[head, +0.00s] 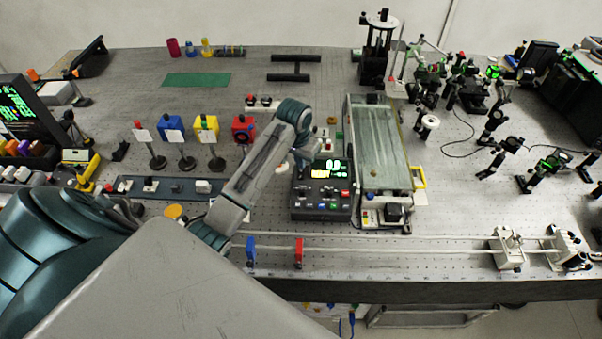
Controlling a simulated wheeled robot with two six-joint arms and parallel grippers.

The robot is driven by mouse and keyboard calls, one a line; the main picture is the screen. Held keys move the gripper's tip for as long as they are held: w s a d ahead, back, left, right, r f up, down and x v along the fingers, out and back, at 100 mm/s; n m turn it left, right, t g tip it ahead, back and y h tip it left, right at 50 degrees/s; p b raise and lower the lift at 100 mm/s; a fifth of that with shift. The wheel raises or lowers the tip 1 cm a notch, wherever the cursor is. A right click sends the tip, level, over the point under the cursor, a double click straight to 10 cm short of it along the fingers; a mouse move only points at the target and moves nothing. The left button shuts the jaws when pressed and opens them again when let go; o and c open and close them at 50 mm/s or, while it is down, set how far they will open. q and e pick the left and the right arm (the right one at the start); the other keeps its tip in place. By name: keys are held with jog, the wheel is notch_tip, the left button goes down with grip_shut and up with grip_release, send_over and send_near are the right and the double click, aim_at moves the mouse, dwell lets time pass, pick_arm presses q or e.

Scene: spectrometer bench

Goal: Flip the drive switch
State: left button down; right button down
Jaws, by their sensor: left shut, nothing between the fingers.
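A black control box (322,206) with a lit green and yellow display (329,169) stands near the middle of the bench. Its sloped front carries several small coloured buttons and switches. They are too small to tell which one is the drive switch or how it is set. My left arm reaches in from the left over the bench. My left gripper (301,166) is shut and empty, pointing down at the back left edge of the box. I cannot tell whether it touches the box. My right gripper is not in view.
A long glass-topped unit (380,150) stands right of the box. A rail (400,246) with a blue block (250,250) and a red block (298,252) runs along the front. Small signs on stands and coloured cubes (206,125) are at left; optics mounts (495,122) fill the right.

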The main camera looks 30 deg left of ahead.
aim_at(301, 171)
pick_arm(q)
jog(key=shift+f, duration=0.9)
dwell(0.8)
jog(key=shift+r+p, duration=0.4)
jog(key=shift+r, duration=3.15)
